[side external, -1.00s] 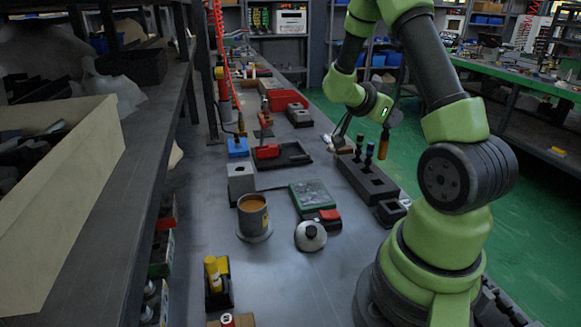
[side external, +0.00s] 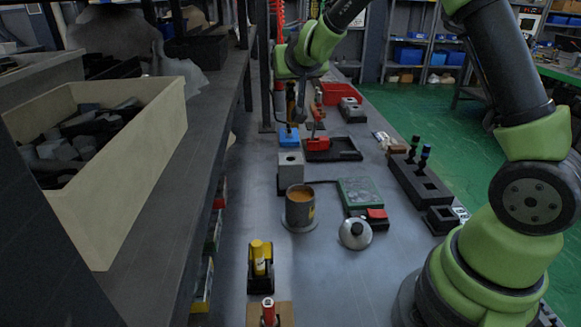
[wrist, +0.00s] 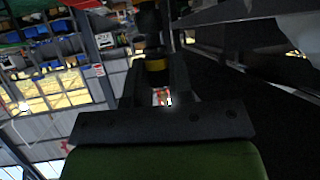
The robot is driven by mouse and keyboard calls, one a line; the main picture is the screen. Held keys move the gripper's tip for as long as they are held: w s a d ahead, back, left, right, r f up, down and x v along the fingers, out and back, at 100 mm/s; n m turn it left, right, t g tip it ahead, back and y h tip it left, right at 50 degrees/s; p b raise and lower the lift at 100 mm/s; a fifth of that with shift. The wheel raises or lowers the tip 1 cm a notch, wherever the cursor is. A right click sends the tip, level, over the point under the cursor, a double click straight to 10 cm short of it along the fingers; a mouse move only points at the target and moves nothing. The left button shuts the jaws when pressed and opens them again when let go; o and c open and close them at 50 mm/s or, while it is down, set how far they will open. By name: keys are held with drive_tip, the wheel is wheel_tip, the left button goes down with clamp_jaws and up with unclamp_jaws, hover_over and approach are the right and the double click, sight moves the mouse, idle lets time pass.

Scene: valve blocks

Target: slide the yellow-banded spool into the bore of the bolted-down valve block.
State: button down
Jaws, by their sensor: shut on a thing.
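My gripper (side external: 293,86) is shut on the yellow-banded spool (side external: 291,106), which hangs upright below it in the side view. In the wrist view my gripper's two fingers (wrist: 156,82) clasp the dark spool (wrist: 153,48) at about its yellow band. A light grey block with a dark hole in its top, apparently the valve block (side external: 291,172), stands on the bench nearer the camera. The spool appears in the air above and behind it, apart from the bore. Its exact height and depth are hard to judge.
A blue item (side external: 288,137) stands just behind the grey block. A dark rack (side external: 420,182) holds two spools. A cream bin (side external: 120,170) flanks the left.

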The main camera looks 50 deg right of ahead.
wheel_tip(320, 180, down, 10)
drive_tip(key=shift+r, duration=0.2)
drive_tip(key=shift+f, duration=0.25)
drive_tip(key=shift+f, duration=0.35)
drive_tip(key=c, duration=1)
unclamp_jaws()
drive_tip(key=shift+r, duration=0.15)
